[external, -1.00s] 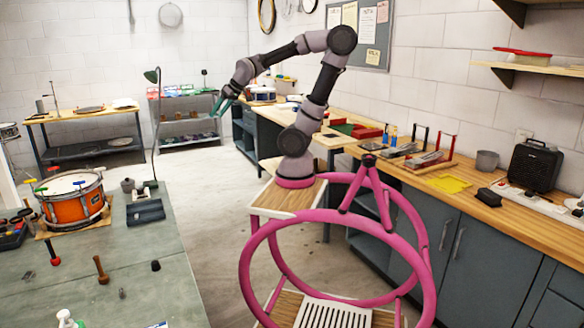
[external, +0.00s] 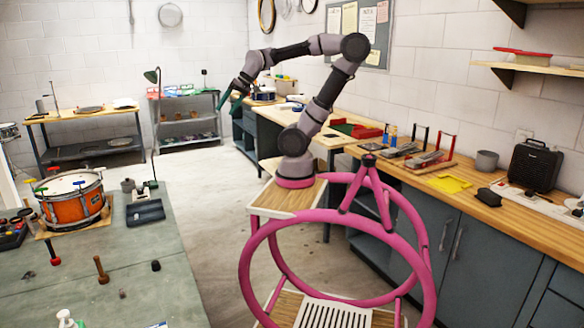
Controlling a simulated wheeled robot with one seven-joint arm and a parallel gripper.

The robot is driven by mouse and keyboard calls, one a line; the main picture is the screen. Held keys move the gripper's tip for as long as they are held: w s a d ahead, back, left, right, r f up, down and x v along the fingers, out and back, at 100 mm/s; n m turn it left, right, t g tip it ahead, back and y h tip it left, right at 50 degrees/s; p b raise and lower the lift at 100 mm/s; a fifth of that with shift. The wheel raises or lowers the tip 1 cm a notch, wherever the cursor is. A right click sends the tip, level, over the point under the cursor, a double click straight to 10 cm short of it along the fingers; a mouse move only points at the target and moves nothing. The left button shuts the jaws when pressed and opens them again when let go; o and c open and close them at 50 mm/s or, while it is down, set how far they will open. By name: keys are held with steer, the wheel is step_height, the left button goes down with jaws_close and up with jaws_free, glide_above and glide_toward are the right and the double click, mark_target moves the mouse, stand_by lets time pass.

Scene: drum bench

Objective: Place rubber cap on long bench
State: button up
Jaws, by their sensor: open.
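A small black piece (external: 155,265), perhaps the rubber cap, sits on the green-grey bench (external: 150,300) at the left front; it is too small to be sure. A long wood-topped bench (external: 540,215) with grey cabinets runs along the right wall. I cannot tell from the picture which bench is the one named.
A speaker (external: 533,166), a grey cup (external: 487,160) and a yellow cloth (external: 450,183) crowd the right bench. The floor between is clear.

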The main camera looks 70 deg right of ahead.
steer(key=w+a+f+m+g+y, duration=0.25)
steer(key=w+a+f+m, duration=0.2)
steer(key=w+a, duration=0.65)
steer(key=m+g+h, duration=0.1)
steer(key=m+g, duration=0.3)
steer(key=m, duration=0.6)
glide_above(155, 262)
steer(key=d, duration=0.3)
step_height(155, 262, down, 35)
steer(key=shift+f, duration=0.15)
steer(key=x, duration=0.5)
steer(key=shift+a+f, duration=0.3)
jaws_close()
